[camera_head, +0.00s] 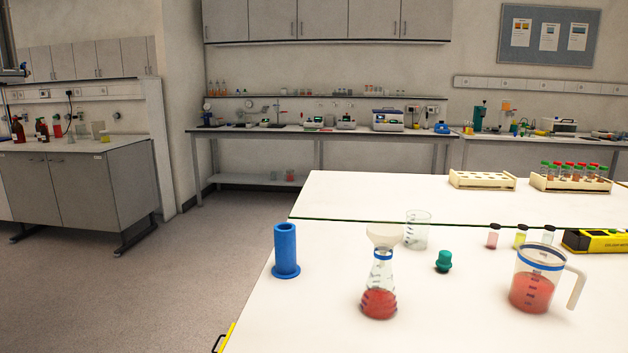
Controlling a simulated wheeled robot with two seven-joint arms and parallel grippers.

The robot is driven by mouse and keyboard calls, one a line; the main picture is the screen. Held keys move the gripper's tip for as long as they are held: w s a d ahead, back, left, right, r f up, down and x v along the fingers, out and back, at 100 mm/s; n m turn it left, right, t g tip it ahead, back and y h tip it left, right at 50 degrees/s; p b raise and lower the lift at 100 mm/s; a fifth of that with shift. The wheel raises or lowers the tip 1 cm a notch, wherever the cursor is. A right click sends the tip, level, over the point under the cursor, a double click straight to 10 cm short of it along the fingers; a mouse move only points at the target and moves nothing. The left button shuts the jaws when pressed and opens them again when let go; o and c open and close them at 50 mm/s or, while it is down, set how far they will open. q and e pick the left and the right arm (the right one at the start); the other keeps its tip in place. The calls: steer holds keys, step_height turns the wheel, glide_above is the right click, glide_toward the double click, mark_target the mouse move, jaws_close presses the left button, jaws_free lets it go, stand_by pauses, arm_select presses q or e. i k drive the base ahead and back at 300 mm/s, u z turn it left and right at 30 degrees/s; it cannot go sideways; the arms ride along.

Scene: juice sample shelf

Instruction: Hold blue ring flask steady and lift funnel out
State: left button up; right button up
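The blue ring flask (379,296) stands upright on the white table. It is clear glass with a blue ring at the neck and red liquid in the bottom. The white funnel (383,235) sits in the mouth of the flask, its wide cone above the neck.
A blue cylinder (286,252) stands left of the flask, an empty beaker (417,230) behind it. A green stopper (443,262) and a jug of red liquid (534,284) stand to the right. Small vials, a yellow device (598,241) and racks (482,181) lie farther back.

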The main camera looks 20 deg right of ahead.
mark_target(385, 234)
steer(key=u, duration=0.05)
steer(key=k, duration=0.2)
steer(key=z, duration=1)
